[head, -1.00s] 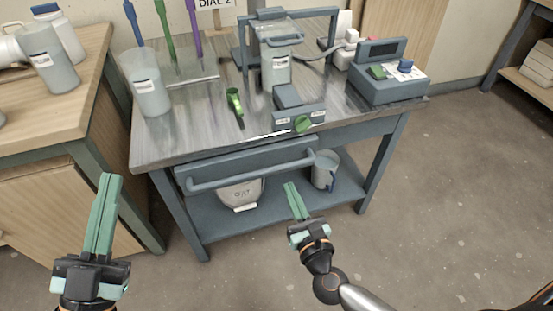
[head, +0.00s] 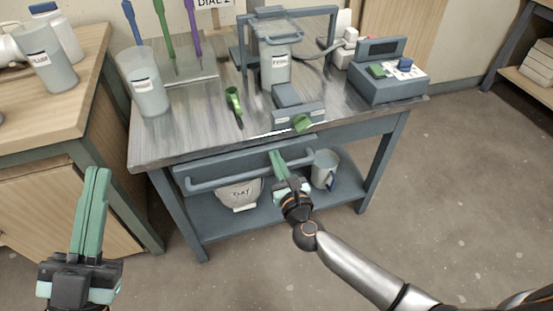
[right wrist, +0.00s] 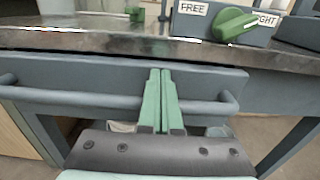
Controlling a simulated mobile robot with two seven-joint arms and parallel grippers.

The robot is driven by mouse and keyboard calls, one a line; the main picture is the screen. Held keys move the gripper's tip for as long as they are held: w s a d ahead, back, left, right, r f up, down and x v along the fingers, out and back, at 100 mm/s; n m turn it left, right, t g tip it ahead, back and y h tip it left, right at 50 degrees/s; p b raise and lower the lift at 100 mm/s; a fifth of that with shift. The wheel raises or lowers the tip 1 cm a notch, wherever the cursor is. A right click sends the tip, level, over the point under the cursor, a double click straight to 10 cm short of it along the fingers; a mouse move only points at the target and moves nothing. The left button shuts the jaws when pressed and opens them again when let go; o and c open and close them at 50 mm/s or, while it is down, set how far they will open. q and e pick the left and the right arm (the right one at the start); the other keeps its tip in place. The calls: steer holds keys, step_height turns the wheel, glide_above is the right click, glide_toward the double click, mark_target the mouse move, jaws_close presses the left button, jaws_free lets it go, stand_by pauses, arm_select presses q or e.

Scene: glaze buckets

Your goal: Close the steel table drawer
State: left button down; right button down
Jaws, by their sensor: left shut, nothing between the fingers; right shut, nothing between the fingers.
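The steel table (head: 190,135) stands in the middle of the head view. Its blue-grey drawer (head: 215,165) has a long bar handle (head: 225,181) and sits under the front edge of the top. In the right wrist view the drawer front (right wrist: 90,72) and handle (right wrist: 75,100) fill the middle. My right gripper (head: 275,155) is shut and empty, its fingertips at the drawer front near the handle's right part. In the right wrist view its fingers (right wrist: 160,75) overlap the handle; contact is unclear. My left gripper (head: 98,172) is shut and empty, left of the table and apart from it.
On the table stand a mixer-like press with a container (head: 275,68), a scale (head: 390,80) and a clear bucket (head: 148,85). A green knob (head: 303,123) sits near the front edge. A bowl (head: 238,193) and a mug (head: 325,168) are on the lower shelf. The floor at right is clear.

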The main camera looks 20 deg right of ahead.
mark_target(271, 145)
steer(key=shift+w, duration=0.1)
